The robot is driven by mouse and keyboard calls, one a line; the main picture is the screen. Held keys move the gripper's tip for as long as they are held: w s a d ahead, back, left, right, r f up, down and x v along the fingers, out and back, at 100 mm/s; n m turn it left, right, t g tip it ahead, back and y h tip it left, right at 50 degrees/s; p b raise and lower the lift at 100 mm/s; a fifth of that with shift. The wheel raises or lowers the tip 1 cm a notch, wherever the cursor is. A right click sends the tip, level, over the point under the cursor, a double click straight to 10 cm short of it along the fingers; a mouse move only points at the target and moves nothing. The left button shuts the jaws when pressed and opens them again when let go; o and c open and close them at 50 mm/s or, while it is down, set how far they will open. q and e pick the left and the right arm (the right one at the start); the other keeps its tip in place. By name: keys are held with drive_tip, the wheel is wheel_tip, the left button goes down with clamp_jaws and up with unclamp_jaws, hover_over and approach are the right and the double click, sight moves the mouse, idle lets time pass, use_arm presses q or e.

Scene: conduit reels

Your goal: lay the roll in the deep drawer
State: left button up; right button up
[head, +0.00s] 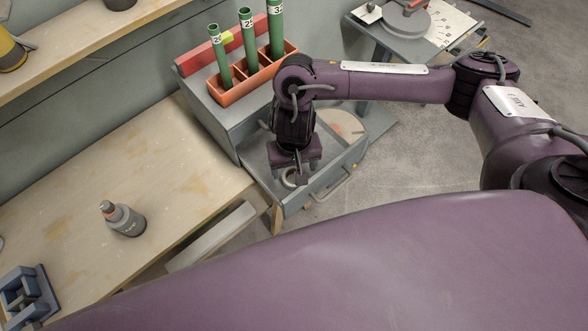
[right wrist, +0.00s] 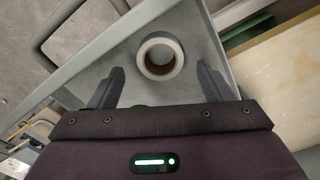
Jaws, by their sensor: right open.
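The roll, a pale ring with a brown core, lies flat on the floor of the open grey drawer (head: 322,184). In the head view the roll (head: 287,181) is partly hidden behind my right gripper (head: 297,174). In the right wrist view the roll (right wrist: 161,38) shows whole, and the drawer floor (right wrist: 105,72) is around it. My right gripper (right wrist: 160,70) is open, pointing down into the drawer, with one finger on each side of the roll and a visible gap to it. My left gripper is not in view.
A grey cabinet carries an orange rack (head: 240,88) with green tubes. A bottle (head: 123,219) stands on the wooden bench (head: 75,200) at left, with a blue-grey fixture (head: 27,292) at its corner. A grey side table (head: 385,38) stands behind my right arm.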

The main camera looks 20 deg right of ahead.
wheel_tip(320, 180, up, 8)
drive_tip(key=p, duration=0.1)
drive_tip(key=shift+f+p, duration=0.2)
drive_tip(key=shift+p, duration=0.15)
drive_tip(key=shift+s, duration=0.1)
